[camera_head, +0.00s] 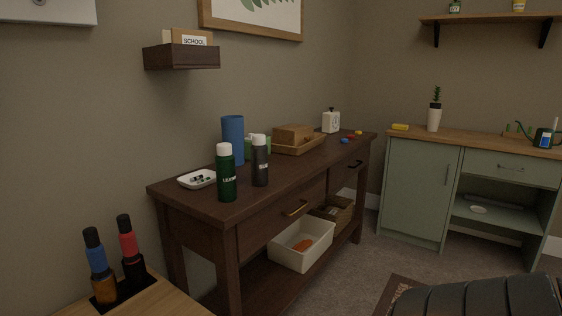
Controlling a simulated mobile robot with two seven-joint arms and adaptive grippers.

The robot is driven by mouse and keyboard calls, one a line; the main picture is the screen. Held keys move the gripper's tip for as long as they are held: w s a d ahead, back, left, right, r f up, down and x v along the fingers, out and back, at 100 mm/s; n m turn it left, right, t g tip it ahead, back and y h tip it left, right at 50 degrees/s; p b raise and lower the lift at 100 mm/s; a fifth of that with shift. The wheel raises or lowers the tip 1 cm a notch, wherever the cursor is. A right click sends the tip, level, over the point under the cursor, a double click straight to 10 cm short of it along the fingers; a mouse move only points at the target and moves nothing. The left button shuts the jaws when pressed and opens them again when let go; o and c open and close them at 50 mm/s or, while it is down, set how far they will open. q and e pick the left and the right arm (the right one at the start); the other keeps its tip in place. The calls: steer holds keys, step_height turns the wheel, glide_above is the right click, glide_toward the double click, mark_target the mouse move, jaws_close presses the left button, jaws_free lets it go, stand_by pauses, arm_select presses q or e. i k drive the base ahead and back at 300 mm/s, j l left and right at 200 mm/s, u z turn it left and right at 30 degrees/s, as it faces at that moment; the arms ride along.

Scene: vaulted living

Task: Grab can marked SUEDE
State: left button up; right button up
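Two spray cans with white caps stand upright on the near end of the dark wood console table (305,165). The green can (227,175) carries white lettering that starts "LEA"; the rest curves out of sight. The dark grey or black can (260,164) stands just right of it and slightly farther back, with a small pale label too small to read. I cannot read SUEDE on either can. Neither of my grippers shows in the head view.
Dark-capped bottles (128,250) stand at lower left. A dark ribbed surface (475,298) fills the lower right. Carpet (385,262) lies open between.

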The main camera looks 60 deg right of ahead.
mark_target(259, 165)
steer(key=z, duration=1.65)
